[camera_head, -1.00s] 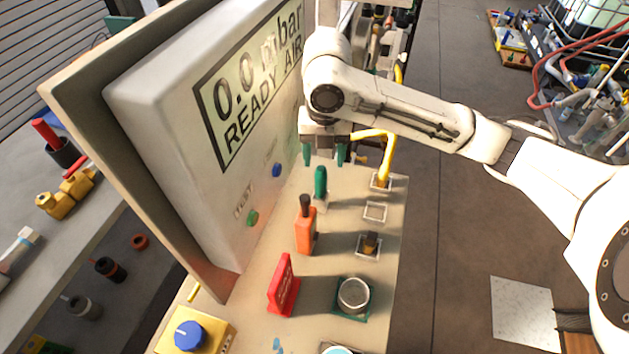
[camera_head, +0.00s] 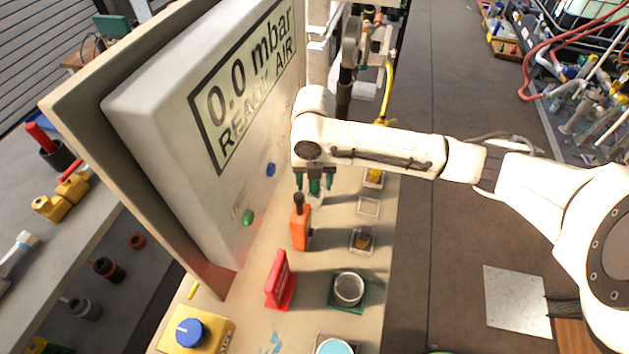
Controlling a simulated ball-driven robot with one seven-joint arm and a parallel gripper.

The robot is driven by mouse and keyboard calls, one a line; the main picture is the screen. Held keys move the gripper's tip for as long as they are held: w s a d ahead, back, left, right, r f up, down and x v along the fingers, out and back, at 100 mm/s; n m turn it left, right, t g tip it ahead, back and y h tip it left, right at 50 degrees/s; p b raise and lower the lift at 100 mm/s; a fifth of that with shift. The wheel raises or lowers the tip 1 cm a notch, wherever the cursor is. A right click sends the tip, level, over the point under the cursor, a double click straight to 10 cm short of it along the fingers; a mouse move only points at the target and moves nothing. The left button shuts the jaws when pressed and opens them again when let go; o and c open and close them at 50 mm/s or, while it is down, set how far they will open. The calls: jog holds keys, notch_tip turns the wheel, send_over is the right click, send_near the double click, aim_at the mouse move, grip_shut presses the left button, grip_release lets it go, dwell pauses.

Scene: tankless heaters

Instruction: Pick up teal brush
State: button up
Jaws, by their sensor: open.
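The teal brush (camera_head: 316,188) stands upright on the beige bench, behind the orange tool. Its teal handle shows between my fingers, and its pale lower part is just below. My gripper (camera_head: 315,182) is open and points down, with one green-tipped finger on each side of the handle. I cannot tell whether either finger touches it. The top of the handle is hidden by my gripper and wrist.
The orange tool (camera_head: 300,228) stands close in front of the brush. A red block (camera_head: 280,281), a round metal cup (camera_head: 348,289) and a blue-knobbed yellow box (camera_head: 193,333) are nearer. The display panel (camera_head: 205,130) rises at left. Small square trays line the right edge.

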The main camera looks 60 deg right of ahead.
grip_shut()
dwell(0.5)
jog(key=shift+r, duration=0.1)
